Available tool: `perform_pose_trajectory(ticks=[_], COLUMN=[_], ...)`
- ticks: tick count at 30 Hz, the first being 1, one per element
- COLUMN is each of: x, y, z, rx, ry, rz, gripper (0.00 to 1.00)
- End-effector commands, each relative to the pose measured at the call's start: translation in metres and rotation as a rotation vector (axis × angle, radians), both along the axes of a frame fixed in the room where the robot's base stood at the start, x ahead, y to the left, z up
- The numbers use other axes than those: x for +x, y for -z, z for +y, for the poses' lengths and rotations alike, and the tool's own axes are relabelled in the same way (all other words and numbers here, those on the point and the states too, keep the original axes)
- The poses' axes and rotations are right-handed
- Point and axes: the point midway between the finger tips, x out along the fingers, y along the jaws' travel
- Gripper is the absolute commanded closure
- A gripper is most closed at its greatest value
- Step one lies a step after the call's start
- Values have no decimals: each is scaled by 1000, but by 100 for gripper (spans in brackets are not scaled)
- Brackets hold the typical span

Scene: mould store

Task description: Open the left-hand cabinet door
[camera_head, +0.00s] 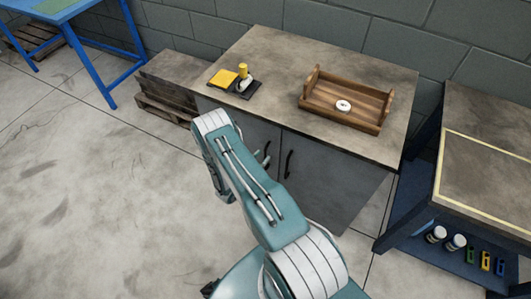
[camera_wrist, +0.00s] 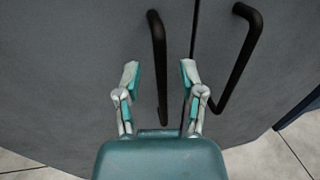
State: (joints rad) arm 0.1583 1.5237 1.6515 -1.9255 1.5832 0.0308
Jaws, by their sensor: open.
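The cabinet (camera_head: 335,185) is grey with a worn top and two doors, both shut. In the wrist view the left-hand door (camera_wrist: 70,60) fills the left side, with its black bar handle (camera_wrist: 158,60) upright near the seam. The right-hand door (camera_wrist: 285,60) has a similar handle (camera_wrist: 240,60). My gripper (camera_wrist: 160,72) is open, its two fingertips on either side of the left handle in the picture. I cannot tell whether they touch it. In the head view my arm hides most of the left door and the gripper; part of the left handle (camera_head: 267,152) shows.
On the cabinet top are a wooden tray (camera_head: 318,102) with a white ring (camera_head: 343,105) and a dark plate with yellow items (camera_head: 224,78). A blue-framed table (camera_head: 490,170) stands close on the right. A low pallet stack (camera_head: 165,85) is left. The floor at left is clear.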

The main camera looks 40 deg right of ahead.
Motion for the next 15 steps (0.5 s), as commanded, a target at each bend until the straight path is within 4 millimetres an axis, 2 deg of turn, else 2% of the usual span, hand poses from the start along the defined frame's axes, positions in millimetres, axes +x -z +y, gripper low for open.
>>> perform_pose_trajectory(ticks=[3, 6, 15], x=[3, 5, 5], y=[0, 0, 0], z=[-16, -23, -26], rx=[0, 1, 1], ry=[3, 1, 0], rz=[-1, 0, 1], gripper=[49, 49, 49])
